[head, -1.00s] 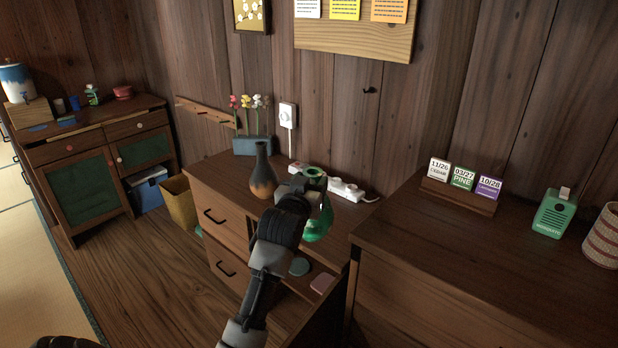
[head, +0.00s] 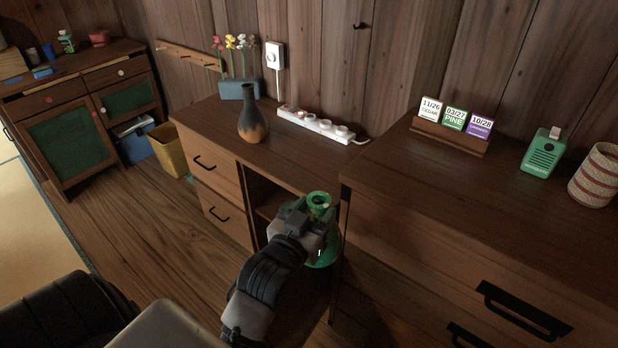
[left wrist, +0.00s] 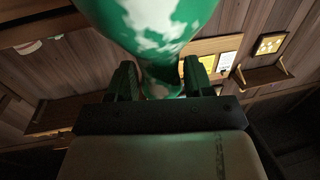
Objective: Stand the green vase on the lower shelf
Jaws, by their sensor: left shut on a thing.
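The green vase (head: 328,252) is held upright in front of the open part of the low cabinet, its rim below the cabinet top. My left gripper (head: 314,222) is shut on its narrow neck. In the left wrist view the green and white vase (left wrist: 158,28) fills the top middle, between the two fingers of the left gripper (left wrist: 160,82). The open compartment shows a shelf board (head: 268,209) right of the drawers. The vase and my arm hide most of the shelves, and I cannot make out the lower one. My right gripper is not in view.
A dark vase (head: 252,118), a flower planter (head: 238,90) and a power strip (head: 318,125) stand on the cabinet top (head: 205,115). A taller dresser (head: 430,200) closely bounds the right side. Bare floor (head: 150,235) lies left of the drawers.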

